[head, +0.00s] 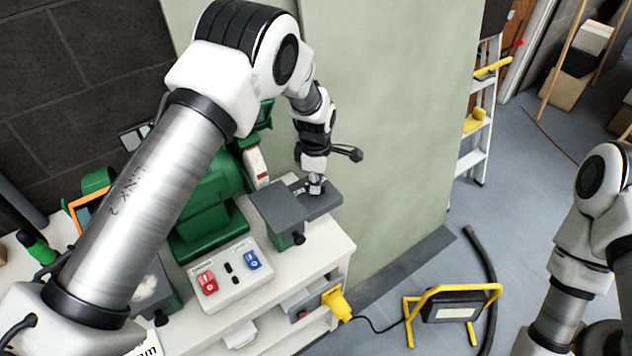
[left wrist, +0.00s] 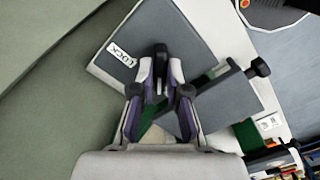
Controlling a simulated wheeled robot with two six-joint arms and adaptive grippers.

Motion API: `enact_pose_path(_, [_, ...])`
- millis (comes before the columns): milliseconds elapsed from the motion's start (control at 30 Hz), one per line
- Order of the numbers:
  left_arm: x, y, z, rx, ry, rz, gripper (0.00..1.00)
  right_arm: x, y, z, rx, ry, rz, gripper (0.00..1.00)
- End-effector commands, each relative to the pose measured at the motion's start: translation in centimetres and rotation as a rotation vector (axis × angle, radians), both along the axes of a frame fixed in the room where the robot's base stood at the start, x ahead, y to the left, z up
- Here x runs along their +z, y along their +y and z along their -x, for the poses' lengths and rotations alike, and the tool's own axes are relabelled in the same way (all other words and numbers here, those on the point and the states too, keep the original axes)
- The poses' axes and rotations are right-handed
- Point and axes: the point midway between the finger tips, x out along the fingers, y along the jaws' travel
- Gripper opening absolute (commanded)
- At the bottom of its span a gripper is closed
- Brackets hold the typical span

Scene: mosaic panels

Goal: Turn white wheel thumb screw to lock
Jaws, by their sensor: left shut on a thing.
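My left gripper (head: 316,184) is over the grey tool-rest plate (head: 328,207) of the green bench grinder (head: 205,208). In the left wrist view, its two fingertips (left wrist: 161,72) are closed around a black thumb screw (left wrist: 160,50), one finger on each side. The screw stands at the grey plate (left wrist: 185,30), beside a white "LOCK" label (left wrist: 120,55). In the head view the screw is mostly hidden by the fingers, and its turn angle cannot be told. The pale grinding wheel (head: 254,163) shows behind the rest. My right gripper is out of view.
Another black knob (head: 298,238) sits under the rest's near side. A switch box (head: 232,276) with red and blue switches is on the white cabinet. A pale green panel (head: 390,110) stands close behind my gripper. A yellow work lamp (head: 452,305) is on the floor.

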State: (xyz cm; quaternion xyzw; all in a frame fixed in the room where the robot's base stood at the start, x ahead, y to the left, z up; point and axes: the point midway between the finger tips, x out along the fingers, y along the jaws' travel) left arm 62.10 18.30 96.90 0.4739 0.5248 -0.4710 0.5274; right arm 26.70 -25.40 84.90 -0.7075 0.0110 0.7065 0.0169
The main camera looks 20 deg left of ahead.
Motion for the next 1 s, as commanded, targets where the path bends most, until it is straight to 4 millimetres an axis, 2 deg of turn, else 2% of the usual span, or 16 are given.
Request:
enact_pose_path(367, [-0.6, 0.0, 0.4, -0.175, 0.012, -0.001, 0.0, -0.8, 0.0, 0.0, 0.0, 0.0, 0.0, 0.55])
enact_pose_path(1000, [-0.6, 0.0, 0.5, -0.768, 0.015, 0.0, 0.0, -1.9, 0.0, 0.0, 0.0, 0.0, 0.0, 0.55])
